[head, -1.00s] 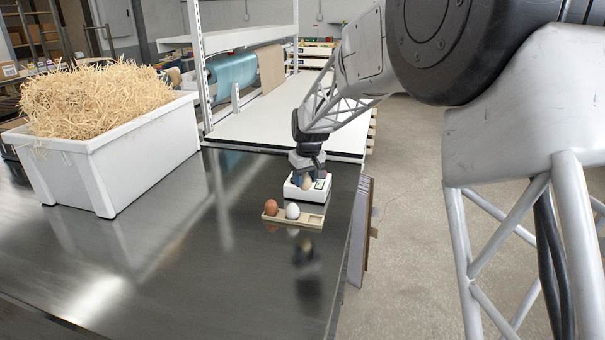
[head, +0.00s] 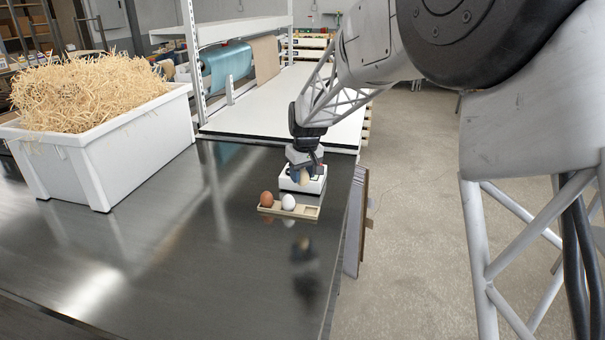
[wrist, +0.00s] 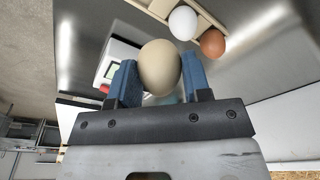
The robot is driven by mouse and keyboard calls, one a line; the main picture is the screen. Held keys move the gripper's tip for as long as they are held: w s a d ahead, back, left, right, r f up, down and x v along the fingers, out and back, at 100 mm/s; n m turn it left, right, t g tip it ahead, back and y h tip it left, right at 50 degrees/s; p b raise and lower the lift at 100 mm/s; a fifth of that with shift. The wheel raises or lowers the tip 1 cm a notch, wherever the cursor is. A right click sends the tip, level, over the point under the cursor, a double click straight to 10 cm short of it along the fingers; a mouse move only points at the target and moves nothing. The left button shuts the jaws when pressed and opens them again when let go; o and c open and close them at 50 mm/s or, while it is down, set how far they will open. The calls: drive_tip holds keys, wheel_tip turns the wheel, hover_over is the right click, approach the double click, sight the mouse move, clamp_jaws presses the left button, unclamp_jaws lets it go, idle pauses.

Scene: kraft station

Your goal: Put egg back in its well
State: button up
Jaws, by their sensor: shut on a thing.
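My gripper (wrist: 160,84) is shut on a beige egg (wrist: 160,65), held between its two blue fingers. In the head view the gripper (head: 304,173) with the egg (head: 304,177) is over or just in front of a white box-like device. A wooden egg tray (head: 312,213) lies nearer the camera on the steel table. A brown egg (head: 266,199) sits at its left end and a white egg (head: 288,202) beside it. The tray's right end shows an empty well. In the wrist view the white egg (wrist: 183,23) and brown egg (wrist: 212,43) are beyond the held egg.
The white device (head: 290,184) with a small green display (wrist: 111,72) stands behind the tray. A white bin (head: 120,140) of straw stands at the left. The steel table (head: 180,250) is clear in front. Its right edge is close to the tray.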

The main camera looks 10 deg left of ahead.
idle(0.3)
drive_tip(key=n, duration=0.1)
drive_tip(key=d+f+n, duration=0.1)
drive_tip(key=n, duration=0.2)
drive_tip(key=shift+d+f+n+g, duration=0.25)
drive_tip(key=shift+n+g, duration=0.05)
drive_tip(key=n, duration=0.2)
drive_tip(key=d+f+n, duration=0.1)
drive_tip(key=n, duration=0.1)
drive_tip(key=shift+s+d+f+g+y, duration=0.1)
drive_tip(key=shift+g+y, duration=0.2)
drive_tip(key=shift+f, duration=0.2)
drive_tip(key=shift+f, duration=2.6)
drive_tip(key=shift+f, duration=0.8)
idle(1.4)
